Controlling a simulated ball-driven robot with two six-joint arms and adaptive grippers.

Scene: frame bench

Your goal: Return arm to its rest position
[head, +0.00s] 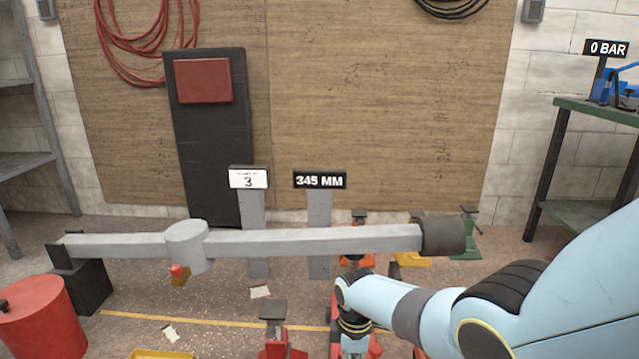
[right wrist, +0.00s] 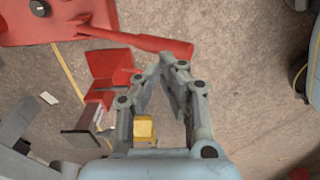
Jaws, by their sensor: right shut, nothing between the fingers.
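My right arm (head: 385,300) reaches in from the right in the head view, in front of the grey beam's right end, its wrist bent down. Its gripper cannot be made out there. In the right wrist view my right gripper (right wrist: 170,66) is shut, its fingertips together with nothing between them. The tips are close to a red bar (right wrist: 135,38) that extends from a red base (right wrist: 55,22); whether they touch it I cannot tell. My left arm and gripper are not in view.
A grey beam (head: 310,243) with a dark right end cap (head: 445,235) crosses the bench area. Red stands (head: 283,345), a red drum (head: 40,315) and a green table (head: 590,108) surround it. A yellow block (right wrist: 143,128) shows beyond the fingers. Signs read "345 MM" (head: 320,180) and "0 BAR" (head: 607,48).

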